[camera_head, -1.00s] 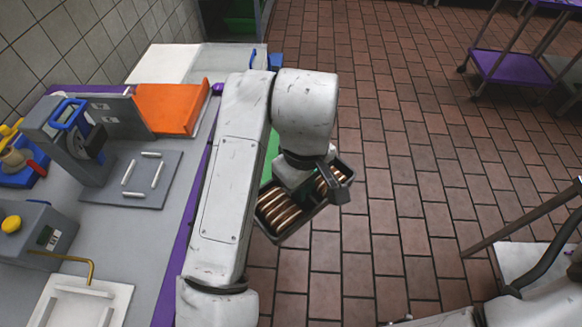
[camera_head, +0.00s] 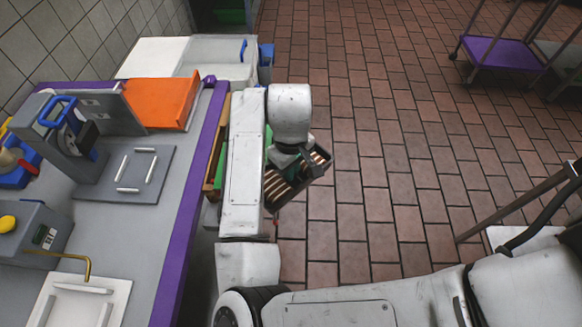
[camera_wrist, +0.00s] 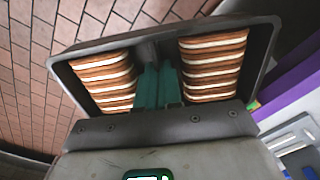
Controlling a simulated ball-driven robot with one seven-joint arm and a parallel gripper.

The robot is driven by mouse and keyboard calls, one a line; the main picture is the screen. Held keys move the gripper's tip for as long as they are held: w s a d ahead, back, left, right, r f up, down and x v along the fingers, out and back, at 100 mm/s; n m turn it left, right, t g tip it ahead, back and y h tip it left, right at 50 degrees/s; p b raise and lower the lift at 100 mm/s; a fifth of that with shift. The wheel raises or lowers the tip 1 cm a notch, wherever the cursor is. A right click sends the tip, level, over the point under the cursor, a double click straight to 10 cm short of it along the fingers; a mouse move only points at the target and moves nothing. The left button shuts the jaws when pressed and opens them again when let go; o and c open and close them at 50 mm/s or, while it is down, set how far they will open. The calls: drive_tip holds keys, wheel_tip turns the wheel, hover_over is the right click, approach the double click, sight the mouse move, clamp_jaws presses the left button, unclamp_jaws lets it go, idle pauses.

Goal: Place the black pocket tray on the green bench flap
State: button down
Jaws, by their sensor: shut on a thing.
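The black pocket tray (camera_head: 327,163) is held off the bench over the brick floor, tilted in the head view. It carries rows of brown cream sandwiches (camera_head: 279,188). My gripper (camera_head: 290,166) is shut on the tray's middle. In the wrist view the tray (camera_wrist: 262,50) fills the frame, with my teal gripper fingers (camera_wrist: 158,84) between two stacks of sandwiches (camera_wrist: 213,62). The green bench flap (camera_head: 220,160) shows as a narrow strip beside the purple bench edge, to the left of the tray. My arm hides most of it.
The grey bench with a purple edge (camera_head: 188,215) runs along the left. It holds an orange panel (camera_head: 163,102), a grey plate with white bars (camera_head: 128,174) and a grey machine (camera_head: 70,135). A purple-shelved cart (camera_head: 500,55) stands far right. The floor between is clear.

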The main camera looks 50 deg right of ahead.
drive_tip(key=c, duration=1.3)
unclamp_jaws()
wheel_tip(320, 180, up, 12)
drive_tip(key=shift+p, duration=0.4)
